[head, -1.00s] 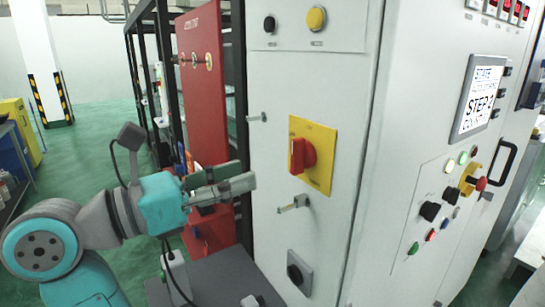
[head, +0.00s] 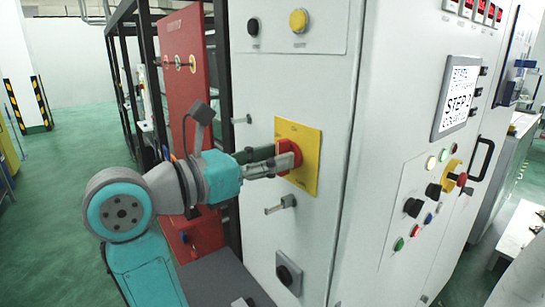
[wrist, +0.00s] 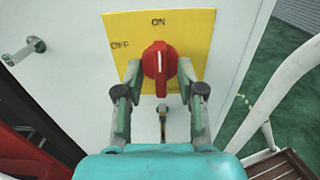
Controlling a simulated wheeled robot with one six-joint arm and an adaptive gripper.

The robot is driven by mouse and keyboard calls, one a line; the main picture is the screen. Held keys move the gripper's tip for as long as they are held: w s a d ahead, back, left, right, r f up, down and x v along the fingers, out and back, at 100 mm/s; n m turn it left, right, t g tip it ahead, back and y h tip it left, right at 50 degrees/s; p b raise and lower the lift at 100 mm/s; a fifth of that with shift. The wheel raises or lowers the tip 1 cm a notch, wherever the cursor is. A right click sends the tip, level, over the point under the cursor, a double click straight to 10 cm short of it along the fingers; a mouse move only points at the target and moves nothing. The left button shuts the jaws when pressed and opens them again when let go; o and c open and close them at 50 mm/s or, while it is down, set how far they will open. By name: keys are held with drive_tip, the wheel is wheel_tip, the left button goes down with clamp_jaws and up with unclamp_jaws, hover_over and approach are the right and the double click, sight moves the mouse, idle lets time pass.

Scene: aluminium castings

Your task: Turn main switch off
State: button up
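The main switch is a red rotary knob (wrist: 160,62) on a yellow plate (wrist: 190,25) marked ON at the top and OFF at the left. Its grip bar stands upright, in line with ON. In the head view the yellow plate (head: 307,184) is on the grey cabinet front, and my gripper partly hides the red knob (head: 290,150). My gripper (wrist: 160,74) is open, with one finger on each side of the knob. The fingertips are close to the knob's sides; I cannot tell whether they touch it.
A cabinet latch (head: 281,204) sticks out below the plate, and another latch (head: 241,120) is at its upper left. A black rotary knob (head: 288,272) is lower down. A red panel (head: 187,75) and black frame stand left of the cabinet. Green floor is free at the left.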

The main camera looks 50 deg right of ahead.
drive_tip(key=shift+d, duration=0.25)
clamp_jaws()
drive_tip(key=n, duration=0.6)
drive_tip(key=shift+w, duration=0.1)
drive_tip(key=n, duration=0.5)
drive_tip(key=shift+w+f+n, duration=0.15)
drive_tip(key=shift+n, duration=0.25)
idle(0.4)
unclamp_jaws()
